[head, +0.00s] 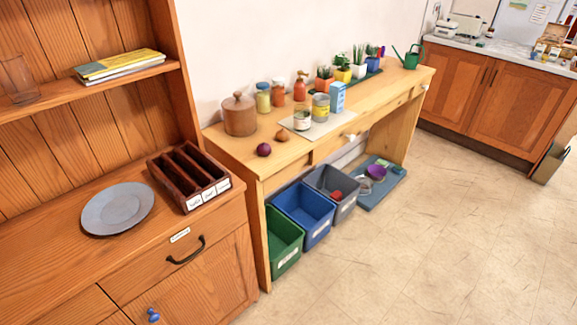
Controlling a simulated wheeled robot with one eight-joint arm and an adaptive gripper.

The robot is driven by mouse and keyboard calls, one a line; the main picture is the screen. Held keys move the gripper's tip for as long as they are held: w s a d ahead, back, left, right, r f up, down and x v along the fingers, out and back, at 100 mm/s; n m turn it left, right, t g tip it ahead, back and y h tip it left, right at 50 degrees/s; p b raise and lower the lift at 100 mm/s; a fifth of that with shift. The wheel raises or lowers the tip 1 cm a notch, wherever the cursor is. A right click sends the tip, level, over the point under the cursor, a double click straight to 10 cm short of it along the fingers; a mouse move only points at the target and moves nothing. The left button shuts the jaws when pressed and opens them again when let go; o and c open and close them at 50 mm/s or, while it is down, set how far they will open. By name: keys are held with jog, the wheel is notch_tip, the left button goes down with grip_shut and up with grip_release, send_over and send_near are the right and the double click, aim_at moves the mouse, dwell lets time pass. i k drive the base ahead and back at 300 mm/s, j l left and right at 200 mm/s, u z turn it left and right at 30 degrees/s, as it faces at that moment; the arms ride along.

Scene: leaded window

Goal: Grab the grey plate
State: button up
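The grey plate (118,209) lies flat on the top of the wooden dresser (50,265) at the lower left of the head view. It is round, with a slightly darker rim. Nothing lies on it and its whole outline shows. It sits to the left of a dark wooden divided box and apart from it. My gripper is not in the head view.
The dark divided box (212,193) stands right of the plate. A shelf (40,99) with magazines (120,64) and a glass (17,79) is above. A long wooden table (225,147) holds jars and plants, with bins (303,210) below. Open floor (420,240) lies at right.

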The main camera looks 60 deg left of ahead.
aim_at(118, 207)
jog(key=u, duration=3.3)
jog(key=i+j, duration=0.15)
jog(key=j, duration=0.2)
jog(key=i+j, duration=0.15)
jog(key=j, duration=0.2)
jog(key=i+j, duration=0.15)
jog(key=j, duration=0.2)
jog(key=i+j, duration=0.2)
jog(key=j, duration=0.15)
jog(key=i+j, duration=0.15)
jog(key=j, duration=0.2)
jog(key=i+j, duration=0.15)
jog(key=j, duration=0.15)
jog(key=l+u, duration=0.1)
